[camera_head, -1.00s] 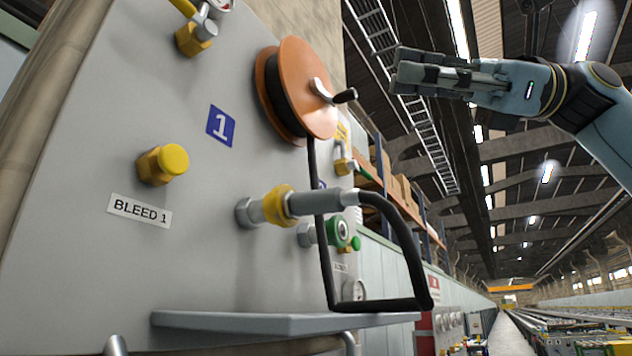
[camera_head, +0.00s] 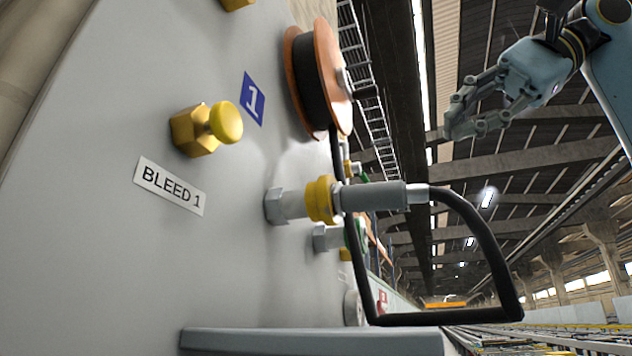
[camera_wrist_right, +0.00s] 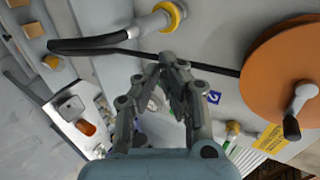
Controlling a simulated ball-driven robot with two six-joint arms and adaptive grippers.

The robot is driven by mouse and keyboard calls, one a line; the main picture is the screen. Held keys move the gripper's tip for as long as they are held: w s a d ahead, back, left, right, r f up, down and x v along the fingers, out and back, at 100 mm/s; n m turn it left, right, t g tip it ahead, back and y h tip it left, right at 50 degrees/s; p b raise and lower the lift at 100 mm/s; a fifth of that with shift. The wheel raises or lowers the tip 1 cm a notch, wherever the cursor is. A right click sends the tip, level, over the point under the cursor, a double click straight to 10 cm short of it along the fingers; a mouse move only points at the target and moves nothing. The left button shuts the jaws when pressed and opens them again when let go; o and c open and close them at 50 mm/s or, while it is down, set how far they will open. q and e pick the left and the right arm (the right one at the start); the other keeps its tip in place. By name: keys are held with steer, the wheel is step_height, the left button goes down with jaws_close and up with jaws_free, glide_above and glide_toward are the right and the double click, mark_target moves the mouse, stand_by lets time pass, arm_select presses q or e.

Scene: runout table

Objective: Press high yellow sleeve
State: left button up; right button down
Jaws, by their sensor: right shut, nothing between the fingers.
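The yellow sleeve (camera_head: 322,199) is a ring around a grey coupling that sticks out of the grey panel (camera_head: 90,270). A black hose (camera_head: 490,245) runs from the coupling's outer end. In the right wrist view the sleeve (camera_wrist_right: 172,14) shows at the top, beyond the fingertips. My right gripper (camera_head: 452,128) is shut and empty, up and to the right of the sleeve and apart from it. In the wrist view its fingertips (camera_wrist_right: 168,60) meet in front of the hose. My left gripper is not in view.
An orange reel (camera_head: 327,75) stands out from the panel above the coupling. A yellow bleed knob (camera_head: 226,122) sits to the left, above the BLEED 1 label (camera_head: 170,186). A second coupling with a green ring is partly hidden below. A grey ledge (camera_head: 310,341) juts out underneath.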

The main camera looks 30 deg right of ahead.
mark_target(323, 200)
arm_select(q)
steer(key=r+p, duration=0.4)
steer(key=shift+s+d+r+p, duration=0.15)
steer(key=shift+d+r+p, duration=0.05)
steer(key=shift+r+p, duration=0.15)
arm_select(e)
steer(key=w+r+x, duration=0.1)
steer(key=r+x, duration=0.1)
steer(key=x, duration=1.1)
steer(key=shift+w+a+f, duration=0.15)
steer(key=shift+a+f, duration=0.05)
steer(key=shift+a, duration=0.3)
